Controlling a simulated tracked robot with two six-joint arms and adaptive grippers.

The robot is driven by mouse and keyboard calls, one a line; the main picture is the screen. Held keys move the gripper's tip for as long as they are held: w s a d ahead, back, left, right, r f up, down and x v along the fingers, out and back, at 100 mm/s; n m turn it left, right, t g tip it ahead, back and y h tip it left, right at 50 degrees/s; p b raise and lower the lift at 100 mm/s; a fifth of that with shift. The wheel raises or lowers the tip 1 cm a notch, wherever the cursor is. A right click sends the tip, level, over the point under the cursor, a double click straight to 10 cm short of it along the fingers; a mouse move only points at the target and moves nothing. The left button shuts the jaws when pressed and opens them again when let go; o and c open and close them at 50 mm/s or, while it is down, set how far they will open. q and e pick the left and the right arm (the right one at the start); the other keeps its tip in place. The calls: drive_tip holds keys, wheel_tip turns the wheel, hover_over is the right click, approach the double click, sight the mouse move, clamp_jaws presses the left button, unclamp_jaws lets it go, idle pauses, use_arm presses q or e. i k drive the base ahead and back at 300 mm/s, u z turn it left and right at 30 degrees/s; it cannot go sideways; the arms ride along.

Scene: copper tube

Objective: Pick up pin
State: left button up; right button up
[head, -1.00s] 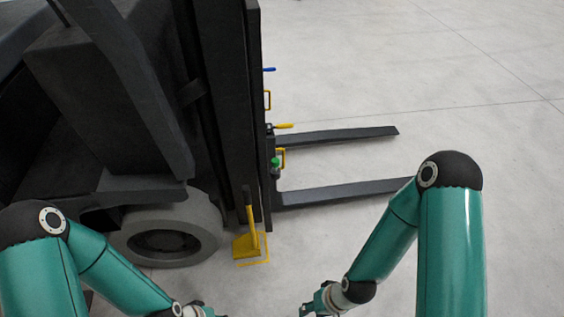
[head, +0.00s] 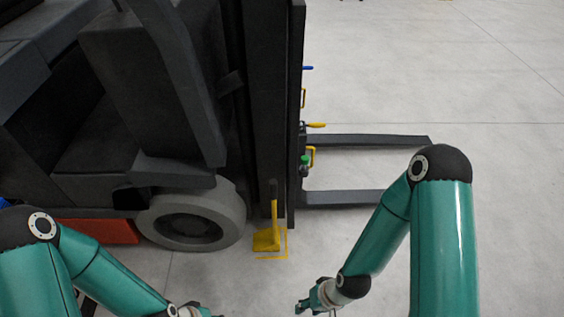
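No object is clearly recognizable as the pin. On the forklift mast's right side there are small parts: a blue lever (head: 308,68), a yellow lever (head: 317,125), a green knob (head: 305,159) and a yellow loop handle (head: 312,156). A yellow upright piece with a foot (head: 266,240) stands low by the mast. My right gripper (head: 308,305) is at the bottom edge, apart from all of these, with nothing visible in it. My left gripper (head: 208,312) is mostly cut off by the bottom edge. Neither finger opening is clear.
A dark forklift (head: 140,100) with a grey wheel (head: 195,215) fills the left. Its two forks, the far one (head: 370,140) and the near one (head: 345,197), reach right, low over the floor. The pale floor (head: 500,90) is clear on the right.

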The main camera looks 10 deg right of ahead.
sight(304, 161)
drive_tip(key=u, duration=0.25)
drive_tip(key=i, duration=1.05)
drive_tip(key=z, duration=0.65)
